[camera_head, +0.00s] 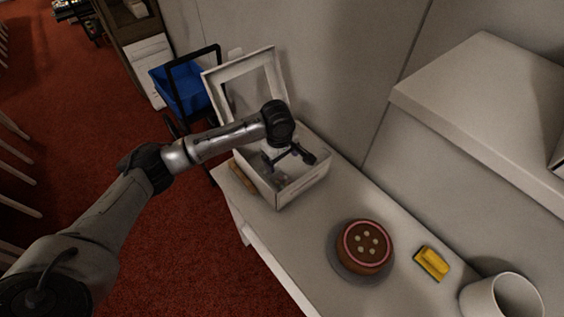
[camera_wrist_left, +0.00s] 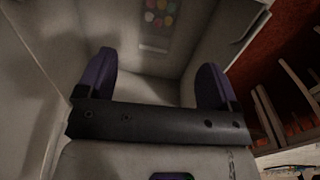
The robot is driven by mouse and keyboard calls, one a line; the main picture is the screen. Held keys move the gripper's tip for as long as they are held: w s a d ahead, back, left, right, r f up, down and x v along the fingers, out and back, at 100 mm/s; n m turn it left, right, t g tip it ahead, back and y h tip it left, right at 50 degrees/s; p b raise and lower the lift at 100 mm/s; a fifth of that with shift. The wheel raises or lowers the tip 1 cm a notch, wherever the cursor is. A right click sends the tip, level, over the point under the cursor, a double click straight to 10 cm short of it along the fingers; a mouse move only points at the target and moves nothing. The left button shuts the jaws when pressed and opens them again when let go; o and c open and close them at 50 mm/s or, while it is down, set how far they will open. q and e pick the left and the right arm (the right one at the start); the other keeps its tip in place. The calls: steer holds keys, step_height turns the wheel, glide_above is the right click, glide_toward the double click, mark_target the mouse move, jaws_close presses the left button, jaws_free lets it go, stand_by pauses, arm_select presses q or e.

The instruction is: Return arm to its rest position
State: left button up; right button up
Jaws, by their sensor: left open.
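My left arm (camera_head: 210,147) reaches in from the left over the table. My left gripper (camera_head: 292,163) is over the open white box (camera_head: 300,188). In the left wrist view its two purple-tipped fingers (camera_wrist_left: 158,82) stand wide apart with nothing between them. Pale box walls surround the fingers there, and a patch with coloured dots (camera_wrist_left: 160,14) shows beyond them. My right gripper is in neither view.
A chocolate cake (camera_head: 367,243) sits on a round turntable (camera_head: 335,262) on the table (camera_head: 310,235). A yellow block (camera_head: 433,262) and a white cup (camera_head: 478,302) are to its right. The box's framed lid (camera_head: 213,84) stands up behind. A blue bin (camera_head: 180,92) is beyond the table.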

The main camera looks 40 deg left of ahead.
arm_select(q)
steer(key=shift+r, duration=0.35)
stand_by(0.4)
